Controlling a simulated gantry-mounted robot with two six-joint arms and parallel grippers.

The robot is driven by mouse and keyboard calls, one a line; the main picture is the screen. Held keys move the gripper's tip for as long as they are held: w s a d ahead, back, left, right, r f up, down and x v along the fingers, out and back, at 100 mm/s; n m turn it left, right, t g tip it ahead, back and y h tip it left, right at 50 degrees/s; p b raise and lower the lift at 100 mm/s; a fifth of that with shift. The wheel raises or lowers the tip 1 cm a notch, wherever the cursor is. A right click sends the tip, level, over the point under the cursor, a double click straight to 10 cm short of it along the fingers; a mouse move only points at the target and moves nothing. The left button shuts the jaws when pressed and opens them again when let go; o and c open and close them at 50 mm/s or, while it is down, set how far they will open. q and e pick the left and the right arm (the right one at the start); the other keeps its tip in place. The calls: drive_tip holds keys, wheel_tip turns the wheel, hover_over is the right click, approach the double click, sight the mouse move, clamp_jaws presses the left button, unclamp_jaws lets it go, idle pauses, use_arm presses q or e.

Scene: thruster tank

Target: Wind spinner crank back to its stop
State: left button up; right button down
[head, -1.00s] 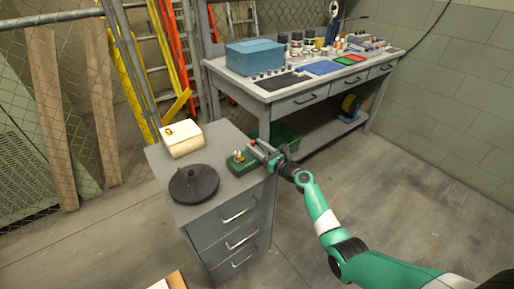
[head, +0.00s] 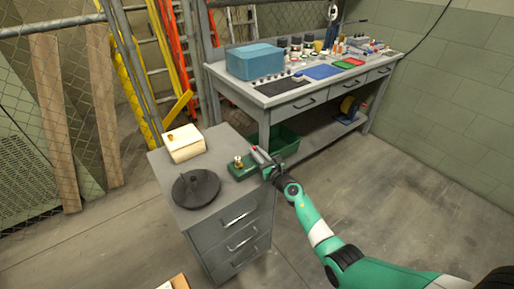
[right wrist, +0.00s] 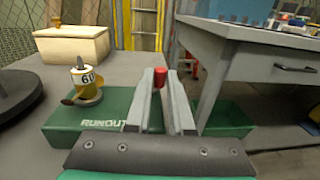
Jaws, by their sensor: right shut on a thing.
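The spinner is a green box (head: 241,172) with a brass fitting (head: 238,161) on top, at the right edge of the grey cabinet top. In the right wrist view the box (right wrist: 70,137) reads "RUNOUT", and its brass drum (right wrist: 84,77) shows "60". A red crank knob (right wrist: 160,77) stands between the fingertips of my right gripper (right wrist: 160,82). In the head view my right gripper (head: 260,155) reaches in from the right over the box's right end. It is shut on the knob. The crank arm below is hidden by the fingers. My left gripper is out of view.
A black round base (head: 196,188) and a cream box (head: 184,143) share the cabinet top (head: 213,206). A workbench (head: 285,97) with a blue case (head: 254,60) and small parts stands behind. A green bin (head: 283,142) sits under it. Open floor lies to the right.

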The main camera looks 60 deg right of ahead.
drive_tip(key=shift+a+r+m+g+h+p, duration=0.15)
drive_tip(key=shift+m+g+h+p, duration=0.25)
drive_tip(key=shift+h+p, duration=0.1)
drive_tip(key=shift+a+r+m+g+h+p, duration=0.1)
drive_tip(key=shift+m+g+h+p, duration=0.2)
drive_tip(key=shift+m+h+p, duration=0.15)
drive_tip(key=shift+m+g+h, duration=0.35)
drive_tip(key=shift+g+h, duration=0.05)
drive_tip(key=shift+h, duration=0.15)
drive_tip(key=shift+s+a+f+m+g+h, duration=0.15)
drive_tip(key=shift+f+m+g+h, duration=0.1)
drive_tip(key=shift+m+g+h, duration=0.65)
drive_tip(key=m+g+h, duration=0.1)
drive_tip(key=m+g+b, duration=0.1)
drive_tip(key=g, duration=0.1)
drive_tip(key=shift+s+a+f+h, duration=0.1)
drive_tip(key=shift+s+a+h, duration=0.05)
drive_tip(key=shift+h, duration=0.25)
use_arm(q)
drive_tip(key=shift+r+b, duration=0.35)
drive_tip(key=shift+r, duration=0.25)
use_arm(e)
drive_tip(key=shift+m+g, duration=0.5)
drive_tip(key=shift+g, duration=0.2)
drive_tip(key=shift+h, duration=0.3)
drive_tip(key=c, duration=0.8)
unclamp_jaws()
drive_tip(key=shift+s, duration=0.1)
